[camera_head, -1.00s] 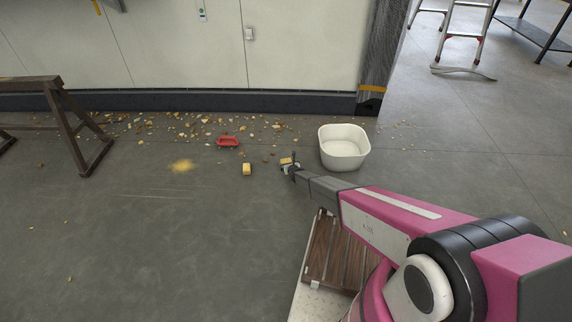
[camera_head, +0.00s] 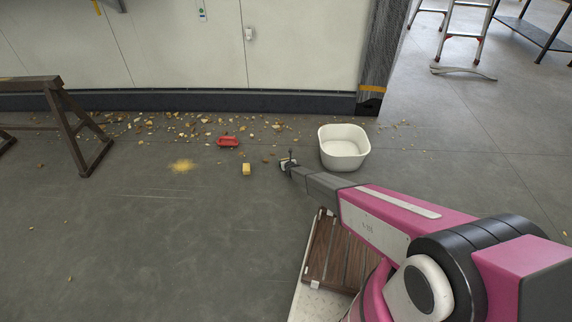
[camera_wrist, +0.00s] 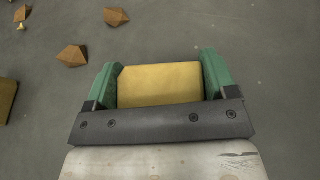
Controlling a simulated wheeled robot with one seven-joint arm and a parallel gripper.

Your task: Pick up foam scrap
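A yellow foam scrap (camera_wrist: 160,84), shaped like a block, lies between the two green fingers of my gripper (camera_wrist: 160,78) in the wrist view. The fingers flank it closely on both sides. I cannot tell whether they press on it or whether a thin gap is left. In the head view my gripper (camera_head: 287,163) is low over the floor, left of the white tub, and it mostly hides this scrap. A second yellow block (camera_head: 246,169) lies on the floor to the left of my gripper.
A white tub (camera_head: 344,148) stands just right of my gripper. A red object (camera_head: 228,141) and many small brown and tan bits lie toward the wall. A brown trestle (camera_head: 68,125) stands at left. The floor at front left is largely clear.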

